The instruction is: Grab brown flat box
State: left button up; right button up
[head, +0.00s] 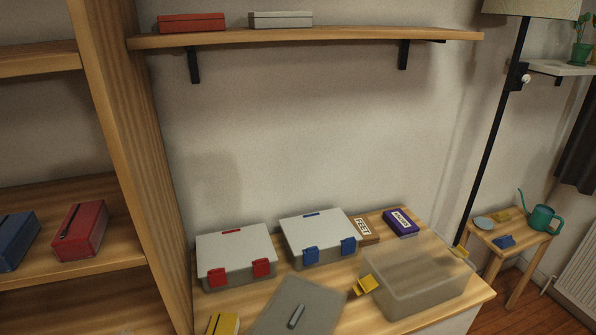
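A brown flat box (366,237) with a white label lies on the wooden table, towards the back. It is between the blue-latched case (318,225) on its left and a purple box (402,222) on its right. Part of its left side is hidden behind the blue-latched case. Neither of my grippers shows in the head view.
A red-latched case (235,243) stands at the table's left. In front are a grey lid (297,309), a yellow item (222,324) and a translucent bin (420,283) with yellow latches. A wall shelf (330,36) hangs above; a wooden bookcase (125,150) stands left.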

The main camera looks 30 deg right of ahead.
aim_at(363, 225)
jog(key=k+j+z, duration=0.1)
jog(key=z, duration=1.45)
jog(key=l+u, duration=0.1)
jog(key=l, duration=1.65)
jog(key=i, duration=0.05)
